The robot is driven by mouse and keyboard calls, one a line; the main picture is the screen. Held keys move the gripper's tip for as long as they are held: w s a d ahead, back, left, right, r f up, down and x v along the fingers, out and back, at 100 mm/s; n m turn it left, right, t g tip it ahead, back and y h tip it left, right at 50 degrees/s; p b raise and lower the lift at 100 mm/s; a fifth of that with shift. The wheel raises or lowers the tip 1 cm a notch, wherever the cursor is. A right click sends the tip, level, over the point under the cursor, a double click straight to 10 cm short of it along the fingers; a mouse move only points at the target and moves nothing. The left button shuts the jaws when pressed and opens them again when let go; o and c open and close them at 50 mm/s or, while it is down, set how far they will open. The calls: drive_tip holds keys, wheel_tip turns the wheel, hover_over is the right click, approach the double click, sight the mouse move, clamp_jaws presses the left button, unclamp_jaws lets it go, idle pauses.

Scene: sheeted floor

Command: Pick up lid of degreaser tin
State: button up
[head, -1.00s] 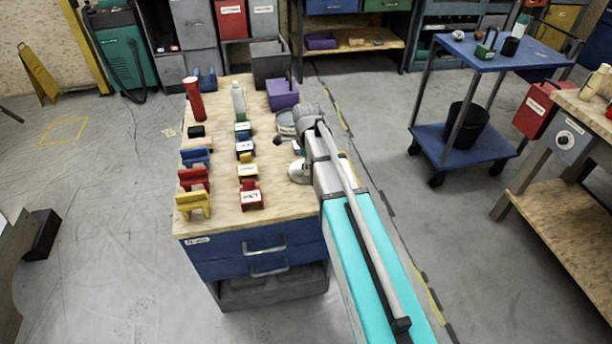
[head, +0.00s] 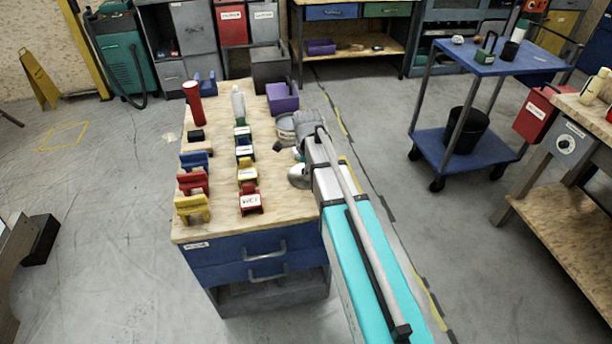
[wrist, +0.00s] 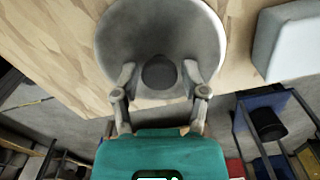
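The lid is a round grey disc (wrist: 128,38) with a dark round knob (wrist: 160,72) at its middle, filling the top centre of the wrist view. In the head view it looks to be the silvery round piece (head: 298,177) near the bench's right edge, partly hidden by my arm. My gripper (wrist: 159,73) is open, with one finger on each side of the knob and a visible gap on both sides. I cannot tell its exact height over the lid. A round pale tin (head: 286,130) stands just beyond, partly behind my wrist.
The wooden bench top (head: 222,135) holds rows of coloured holders, a red torch (head: 193,102), a pale bottle (head: 238,103) and a purple bin (head: 282,98). A pale block-like thing (wrist: 289,42) is near the lid. A blue trolley (head: 470,145) stands right, across clear floor.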

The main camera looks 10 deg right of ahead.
drive_tip(key=c, duration=0.5)
drive_tip(key=shift+r, duration=0.1)
drive_tip(key=shift+c, duration=0.2)
wheel_tip(320, 180, up, 3)
drive_tip(key=p, duration=0.3)
drive_tip(key=s+r+p, duration=0.9)
drive_tip(key=s+p, duration=0.1)
drive_tip(key=s, duration=0.4)
drive_tip(key=shift+r, duration=0.4)
drive_tip(key=shift+w, duration=0.1)
